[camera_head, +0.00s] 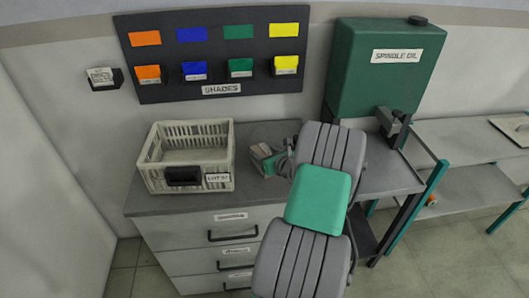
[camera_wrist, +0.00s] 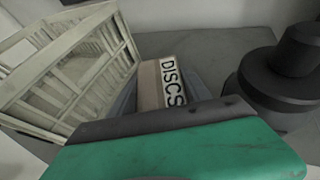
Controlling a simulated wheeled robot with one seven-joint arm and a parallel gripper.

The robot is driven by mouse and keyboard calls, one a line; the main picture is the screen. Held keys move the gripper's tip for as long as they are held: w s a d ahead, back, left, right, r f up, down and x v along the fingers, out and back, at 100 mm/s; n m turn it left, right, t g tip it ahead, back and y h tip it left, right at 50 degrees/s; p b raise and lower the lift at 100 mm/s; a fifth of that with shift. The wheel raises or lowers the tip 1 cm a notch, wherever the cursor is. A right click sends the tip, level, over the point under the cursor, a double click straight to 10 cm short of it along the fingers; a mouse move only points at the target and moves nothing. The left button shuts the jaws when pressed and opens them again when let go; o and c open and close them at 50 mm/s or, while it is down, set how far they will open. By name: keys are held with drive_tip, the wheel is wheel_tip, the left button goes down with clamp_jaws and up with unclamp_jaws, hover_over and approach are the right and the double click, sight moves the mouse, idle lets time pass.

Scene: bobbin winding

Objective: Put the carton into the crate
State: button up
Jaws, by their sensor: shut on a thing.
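The carton (camera_wrist: 149,88) is a small brown box with a white label reading DISCS in the wrist view. In the head view the carton (camera_head: 262,151) shows only partly beside my gripper. My gripper (camera_head: 266,164) is shut on the carton at the counter, right of the crate. My arm hides part of the grip, and the gap under the carton cannot be made out. The crate (camera_head: 157,184) is a cream slatted box with a black front handle and a LOT label. It stands upright on the counter and looks empty. Its slatted side (camera_wrist: 88,83) fills the wrist view's left.
The grey counter (camera_head: 150,205) tops labelled drawers. A shades board (camera_head: 209,75) with coloured bins hangs behind. A green spindle oil tank (camera_head: 375,80) stands back right. A dark stepped round thing (camera_wrist: 285,75) stands right of the carton in the wrist view.

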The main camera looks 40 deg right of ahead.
drive_tip(key=o, duration=1.5)
drive_tip(key=shift+f, duration=0.1)
drive_tip(key=shift+s+r, duration=0.25)
drive_tip(key=b+v, duration=0.1)
drive_tip(key=v, duration=1)
drive_tip(key=shift+s+a+r, duration=0.1)
drive_tip(key=shift+s+a, duration=0.05)
drive_tip(key=shift+s, duration=0.1)
